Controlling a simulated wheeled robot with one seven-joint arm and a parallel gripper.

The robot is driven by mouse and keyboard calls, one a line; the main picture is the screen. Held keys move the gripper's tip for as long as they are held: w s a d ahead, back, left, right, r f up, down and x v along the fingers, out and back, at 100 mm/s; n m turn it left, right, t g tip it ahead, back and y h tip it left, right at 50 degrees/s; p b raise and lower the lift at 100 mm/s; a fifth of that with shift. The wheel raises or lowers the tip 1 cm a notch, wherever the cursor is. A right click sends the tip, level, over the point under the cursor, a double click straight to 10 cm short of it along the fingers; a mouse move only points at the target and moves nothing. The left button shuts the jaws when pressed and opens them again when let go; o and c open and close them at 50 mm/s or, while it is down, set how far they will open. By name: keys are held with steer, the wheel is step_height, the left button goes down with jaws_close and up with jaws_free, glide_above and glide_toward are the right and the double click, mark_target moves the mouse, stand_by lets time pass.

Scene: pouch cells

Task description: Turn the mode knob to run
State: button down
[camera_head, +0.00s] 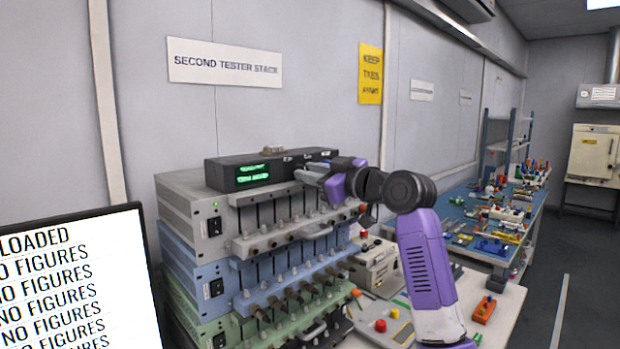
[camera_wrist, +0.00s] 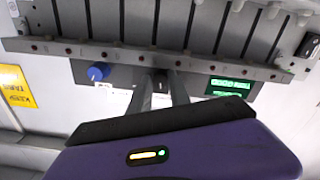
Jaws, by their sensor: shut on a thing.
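A black box (camera_head: 222,173) with a green display (camera_head: 254,173) sits on top of the tester stack. My purple gripper (camera_head: 312,174) is at the right part of its front in the head view and hides the controls there. In the wrist view, which is turned over, my gripper (camera_wrist: 160,88) has its two grey fingers either side of a dark knob (camera_wrist: 160,80) and is shut on it. The pointer direction and the label wording are too small to read. A blue knob (camera_wrist: 98,72) is left of the fingers, apart from them. The green display (camera_wrist: 228,87) is to the right.
The tester stack (camera_head: 208,223) has grey, blue and green tiers with rows of clamps projecting below my gripper. A screen (camera_head: 75,285) stands at front left. A blue workbench (camera_head: 455,215) with many small items is at the right. Floor (camera_head: 585,265) is clear there.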

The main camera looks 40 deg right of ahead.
stand_by(0.3)
steer(key=c, duration=1.2)
jaws_free()
steer(key=s+b, duration=0.1)
steer(key=s, duration=0.7)
steer(key=shift+d, duration=0.15)
steer(key=shift+w, duration=0.1)
